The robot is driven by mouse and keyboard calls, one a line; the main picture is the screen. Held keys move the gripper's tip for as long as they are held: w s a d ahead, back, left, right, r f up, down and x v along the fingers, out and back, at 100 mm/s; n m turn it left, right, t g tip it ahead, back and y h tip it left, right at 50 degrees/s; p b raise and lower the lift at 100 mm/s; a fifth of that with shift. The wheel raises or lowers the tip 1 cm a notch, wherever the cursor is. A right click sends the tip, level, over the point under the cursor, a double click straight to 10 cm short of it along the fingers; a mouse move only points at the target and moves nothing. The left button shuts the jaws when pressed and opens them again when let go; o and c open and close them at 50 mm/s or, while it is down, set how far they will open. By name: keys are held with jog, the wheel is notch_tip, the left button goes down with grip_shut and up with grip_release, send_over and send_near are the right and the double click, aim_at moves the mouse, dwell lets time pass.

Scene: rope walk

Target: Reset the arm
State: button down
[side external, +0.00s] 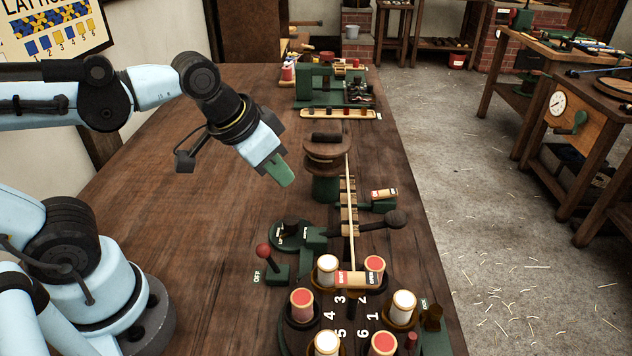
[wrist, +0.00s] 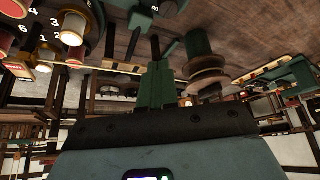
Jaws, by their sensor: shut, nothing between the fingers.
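My gripper (side external: 281,173) is shut and empty, with green fingers. It hangs above the wooden bench (side external: 190,150), to the left of the dark wooden spool on a green stand (side external: 326,165), apart from it. In the wrist view the green fingers (wrist: 154,84) lie together at the middle, and the spool (wrist: 205,68) shows just right of them. My arm reaches in from the left of the side view.
A ring of red-topped and white-topped bobbins (side external: 302,306) stands at the near end beside a red-knobbed lever (side external: 264,251) by "OFF". A long-handled black knob (side external: 396,219) sticks out at right. A green machine (side external: 313,85) stands at the far end. The bench's left part is clear.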

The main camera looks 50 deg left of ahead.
jog(key=s+d+r+m+g, duration=0.3)
jog(key=d+m, duration=0.1)
jog(key=d, duration=0.5)
jog(key=s+d+r+m+g, duration=0.2)
jog(key=d+r+m+g, duration=0.15)
jog(key=d, duration=0.45)
notch_tip(320, 180, down, 6)
jog(key=shift+d+t+y, duration=0.15)
jog(key=shift+t+y, duration=0.2)
jog(key=shift+y, duration=0.05)
jog(key=shift+f, duration=1.2)
dwell(1.2)
notch_tip(320, 180, up, 8)
dwell(1.1)
jog(key=w+a+f+n+t, duration=0.2)
jog(key=a+f+n+t, duration=0.1)
jog(key=a, duration=0.7)
jog(key=w+a+f+n+t, duration=0.2)
jog(key=a+f+n+t, duration=0.2)
jog(key=a, duration=0.7)
jog(key=shift+w+a+f+n, duration=0.25)
jog(key=shift+f+n, duration=0.2)
jog(key=shift+n, duration=0.6)
